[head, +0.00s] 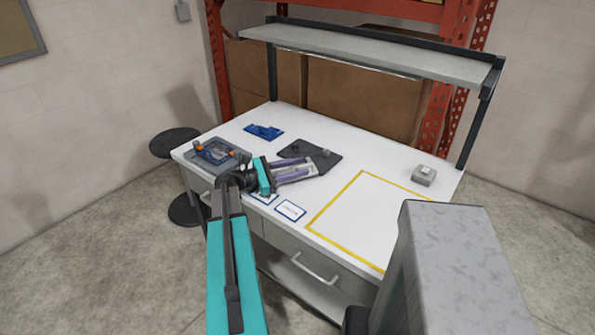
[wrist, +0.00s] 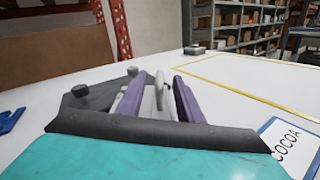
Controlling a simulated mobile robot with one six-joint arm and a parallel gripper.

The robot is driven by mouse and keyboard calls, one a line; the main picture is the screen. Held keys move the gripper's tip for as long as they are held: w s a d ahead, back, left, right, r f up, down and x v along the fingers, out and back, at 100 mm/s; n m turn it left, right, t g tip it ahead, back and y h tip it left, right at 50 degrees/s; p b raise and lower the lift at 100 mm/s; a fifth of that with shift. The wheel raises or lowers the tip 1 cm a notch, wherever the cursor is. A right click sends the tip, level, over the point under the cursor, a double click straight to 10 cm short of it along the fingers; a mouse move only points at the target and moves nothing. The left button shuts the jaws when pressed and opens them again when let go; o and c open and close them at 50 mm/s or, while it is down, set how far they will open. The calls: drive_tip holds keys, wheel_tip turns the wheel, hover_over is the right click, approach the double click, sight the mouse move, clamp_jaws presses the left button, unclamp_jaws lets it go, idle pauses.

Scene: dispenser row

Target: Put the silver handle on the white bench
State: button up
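A silver handle (wrist: 160,88), a thin upright bar, shows between my fingers in the wrist view. In the head view it is small and hard to tell from the gripper. It is close to a dark plate (head: 326,158) with small knobs, which also shows in the wrist view (wrist: 98,100). My gripper (head: 306,170) has two purple fingers, low over the white bench (head: 372,165) beside the plate. The fingers stand apart, one on each side of the handle, with a gap visible. Whether the handle touches the plate is hidden.
A blue part (head: 263,131) and a grey fixture with blue and orange parts (head: 218,156) are on the left of the bench. Labelled cards (head: 290,210) lie in front. A yellow-outlined area (head: 365,215) is empty. A small grey box (head: 424,175) stands at right. A shelf (head: 370,50) overhangs the back.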

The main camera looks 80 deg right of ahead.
idle(0.3)
clamp_jaws()
idle(0.3)
